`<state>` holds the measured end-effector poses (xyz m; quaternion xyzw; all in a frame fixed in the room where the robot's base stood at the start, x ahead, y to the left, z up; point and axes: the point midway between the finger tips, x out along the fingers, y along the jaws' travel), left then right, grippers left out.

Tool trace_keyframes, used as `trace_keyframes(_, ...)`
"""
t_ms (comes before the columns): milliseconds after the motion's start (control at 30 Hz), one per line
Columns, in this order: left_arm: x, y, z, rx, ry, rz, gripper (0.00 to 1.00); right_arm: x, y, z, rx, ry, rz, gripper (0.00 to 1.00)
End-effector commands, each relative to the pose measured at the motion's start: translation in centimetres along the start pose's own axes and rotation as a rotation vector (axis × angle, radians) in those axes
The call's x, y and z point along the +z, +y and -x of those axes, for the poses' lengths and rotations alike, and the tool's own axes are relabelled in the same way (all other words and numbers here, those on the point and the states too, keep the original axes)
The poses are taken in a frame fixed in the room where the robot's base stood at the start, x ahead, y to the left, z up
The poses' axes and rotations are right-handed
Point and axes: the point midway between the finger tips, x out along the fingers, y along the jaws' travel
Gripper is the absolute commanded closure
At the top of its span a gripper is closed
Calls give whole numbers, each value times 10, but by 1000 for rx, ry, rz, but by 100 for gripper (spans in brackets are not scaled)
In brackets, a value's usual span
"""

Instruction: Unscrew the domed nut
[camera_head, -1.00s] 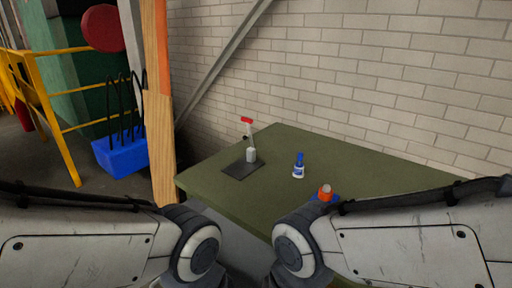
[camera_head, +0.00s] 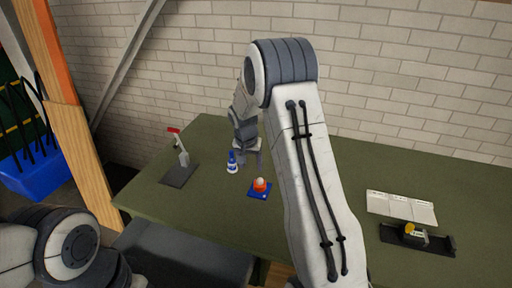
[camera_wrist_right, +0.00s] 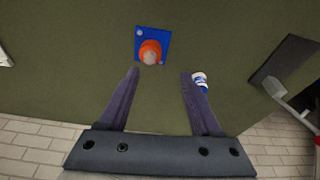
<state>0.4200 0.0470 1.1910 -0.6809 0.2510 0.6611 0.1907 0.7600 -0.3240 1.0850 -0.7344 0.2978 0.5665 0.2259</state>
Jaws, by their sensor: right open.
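The domed nut (camera_head: 260,181) has a pale rounded top and sits on an orange body on a small blue plate (camera_head: 251,193) on the green table. In the right wrist view the nut (camera_wrist_right: 150,57) is just beyond and between the lines of my fingers. My right gripper (camera_head: 253,158) is above the table behind the plate. In the right wrist view its two fingers (camera_wrist_right: 160,72) are spread apart with nothing between them. Only a link of my left arm shows at the lower left; its gripper is out of view.
A blue-and-white bottle (camera_head: 232,163) stands left of the plate, close to one finger in the wrist view. A red-handled tool on a dark base (camera_head: 179,174) is farther left. White sheets (camera_head: 401,208) and a black tray with a yellow item (camera_head: 417,238) lie right.

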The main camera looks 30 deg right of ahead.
Motion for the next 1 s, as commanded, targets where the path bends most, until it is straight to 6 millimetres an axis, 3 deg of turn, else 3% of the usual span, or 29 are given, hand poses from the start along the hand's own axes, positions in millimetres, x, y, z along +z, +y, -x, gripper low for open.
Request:
trace_keyframes(100, 0, 1, 9, 0, -1, 0, 50, -19, 17, -8, 14, 8, -64, 35)
trace_keyframes(200, 0, 1, 12, 0, -1, 0, 50, -23, 20, -17, 16, 11, -78, 35)
trace_keyframes(700, -2, 3, 41, 0, 0, -5, 50, -22, 21, -96, 15, 9, -76, 35)
trace_keyframes(1000, -2, 3, 46, 0, 0, -7, 50, -23, 21, -116, 14, 12, -76, 35)
